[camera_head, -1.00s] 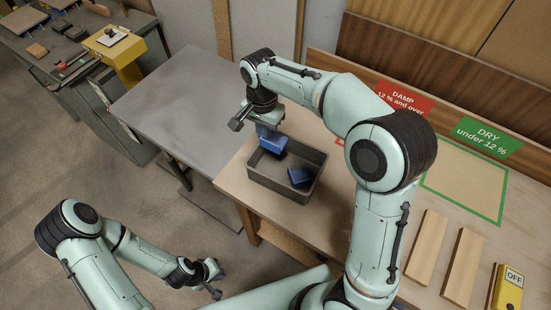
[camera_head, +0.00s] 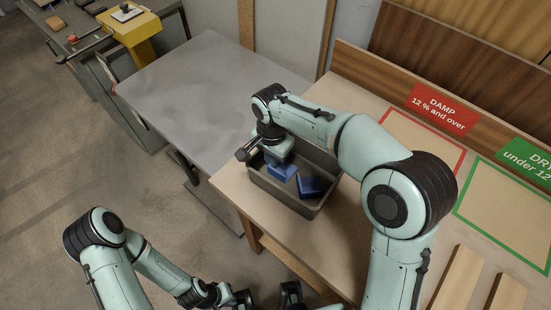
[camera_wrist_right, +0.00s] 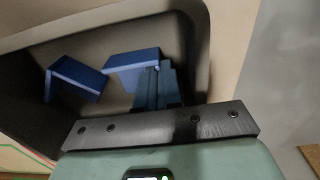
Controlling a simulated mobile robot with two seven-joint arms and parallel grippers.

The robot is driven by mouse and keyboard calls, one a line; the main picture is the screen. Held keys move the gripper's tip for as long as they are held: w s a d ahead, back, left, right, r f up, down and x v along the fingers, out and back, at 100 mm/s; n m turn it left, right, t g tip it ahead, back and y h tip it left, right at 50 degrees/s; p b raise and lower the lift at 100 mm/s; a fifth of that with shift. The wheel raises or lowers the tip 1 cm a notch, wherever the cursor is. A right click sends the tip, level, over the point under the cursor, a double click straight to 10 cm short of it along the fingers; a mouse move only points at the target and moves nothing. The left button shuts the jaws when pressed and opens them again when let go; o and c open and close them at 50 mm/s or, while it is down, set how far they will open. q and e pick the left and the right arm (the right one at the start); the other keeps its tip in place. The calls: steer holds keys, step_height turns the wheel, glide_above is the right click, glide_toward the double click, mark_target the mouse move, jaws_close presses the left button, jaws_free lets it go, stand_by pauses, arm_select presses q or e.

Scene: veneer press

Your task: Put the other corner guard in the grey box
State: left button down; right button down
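Two blue corner guards show at the grey box (camera_head: 327,200). One guard (camera_head: 311,188) lies inside the box, to the right in the head view; it is the left one in the wrist view (camera_wrist_right: 76,78). The other guard (camera_head: 281,170) is just under my right gripper (camera_wrist_right: 160,72), inside the box walls. In the wrist view the gripper's narrow fingers are close together on this guard's edge (camera_wrist_right: 130,62); the grip itself is partly hidden. My left gripper (camera_head: 243,299) is low at the bottom edge of the head view, away from the box, its fingers unclear.
The box stands on the wooden bench near a bare grey table (camera_head: 200,85). A red DAMP sign (camera_head: 441,107) and a green DRY sign (camera_head: 525,160) mark outlined areas to the right. Wooden strips (camera_head: 457,280) lie at lower right. My right arm spans the bench.

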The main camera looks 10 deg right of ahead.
steer(key=shift+a+r, duration=0.15)
steer(key=shift+a, duration=0.15)
steer(key=c, duration=1.6)
jaws_free()
steer(key=shift+f, duration=0.2)
arm_select(q)
steer(key=shift+a, duration=0.15)
arm_select(e)
steer(key=shift+d, duration=0.1)
steer(key=shift+r, duration=0.1)
